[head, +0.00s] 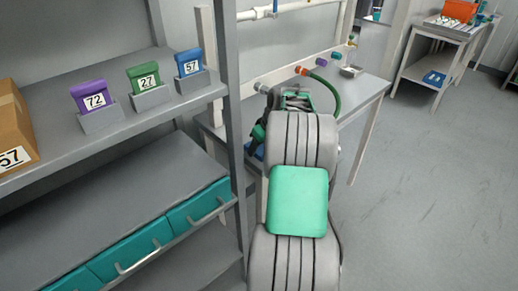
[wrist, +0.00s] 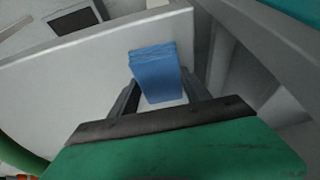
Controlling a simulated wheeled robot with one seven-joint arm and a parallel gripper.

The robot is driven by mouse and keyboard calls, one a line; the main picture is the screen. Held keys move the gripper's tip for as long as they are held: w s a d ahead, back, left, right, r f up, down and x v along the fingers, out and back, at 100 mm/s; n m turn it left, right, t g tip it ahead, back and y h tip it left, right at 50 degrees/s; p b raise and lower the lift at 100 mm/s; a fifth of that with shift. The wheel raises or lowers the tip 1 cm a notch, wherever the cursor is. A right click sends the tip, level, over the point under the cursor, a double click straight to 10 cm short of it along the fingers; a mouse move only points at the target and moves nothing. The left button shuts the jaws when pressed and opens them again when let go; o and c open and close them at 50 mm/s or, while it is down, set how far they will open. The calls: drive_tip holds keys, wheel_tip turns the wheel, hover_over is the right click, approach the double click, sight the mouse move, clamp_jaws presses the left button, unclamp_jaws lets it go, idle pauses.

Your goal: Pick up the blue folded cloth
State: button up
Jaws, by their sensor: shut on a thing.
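The blue folded cloth (wrist: 156,72) is in the middle of the wrist view, between the two dark fingers of my gripper (wrist: 162,95). The fingers are closed against its two sides, and its layered folds show at the top edge. A light grey surface lies behind it; I cannot tell whether the cloth touches that surface. In the head view my arm reaches to the left end of the grey table (head: 362,88), and its links hide the fingertips and the held cloth. A small blue patch (head: 259,152) shows left of my arm there; I cannot tell what it is.
A grey shelf unit (head: 235,130) stands close at left, its upright near my arm. It carries tags 72 (head: 93,97), 27 (head: 144,77) and 57 (head: 189,63).

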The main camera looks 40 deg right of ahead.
sight(260, 149)
drive_tip(key=shift+r, duration=0.45)
wheel_tip(260, 149, up, 3)
drive_tip(key=shift+s+r, duration=0.1)
drive_tip(key=shift+s, duration=0.05)
drive_tip(key=s+r, duration=0.1)
drive_tip(key=s+a+r, duration=0.1)
drive_tip(key=r, duration=0.1)
drive_tip(key=s+r, duration=0.1)
drive_tip(key=shift+s+a+r+b, duration=0.35)
drive_tip(key=shift+a+b, duration=0.05)
drive_tip(key=s+a+r, duration=0.4)
drive_tip(key=s, duration=0.4)
drive_tip(key=shift+s+a+r+b, duration=0.25)
drive_tip(key=shift+s+r+b, duration=0.1)
drive_tip(key=shift+b, duration=0.1)
drive_tip(key=o, duration=0.8)
drive_tip(key=c, duration=0.7)
drive_tip(key=shift+d, duration=0.1)
